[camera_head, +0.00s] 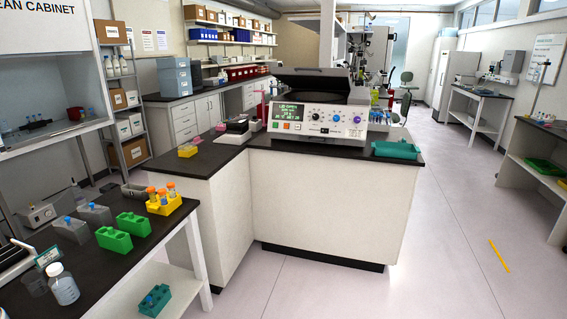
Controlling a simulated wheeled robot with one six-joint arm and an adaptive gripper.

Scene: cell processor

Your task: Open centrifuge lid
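The centrifuge (345,131) stands on the dark top of the white counter in the middle of the view. It has a light front panel with knobs and a green lit display (289,112), whose top line seems to read "LID OPEN". The dark centrifuge lid (312,76) appears raised and tilted over the body, with a dark gap beneath it. The inside of the bowl is hidden from this angle. My gripper is not in view.
A dark-topped bench (110,265) with tube racks fills the lower left. The floor (440,250) to the right is mostly clear.

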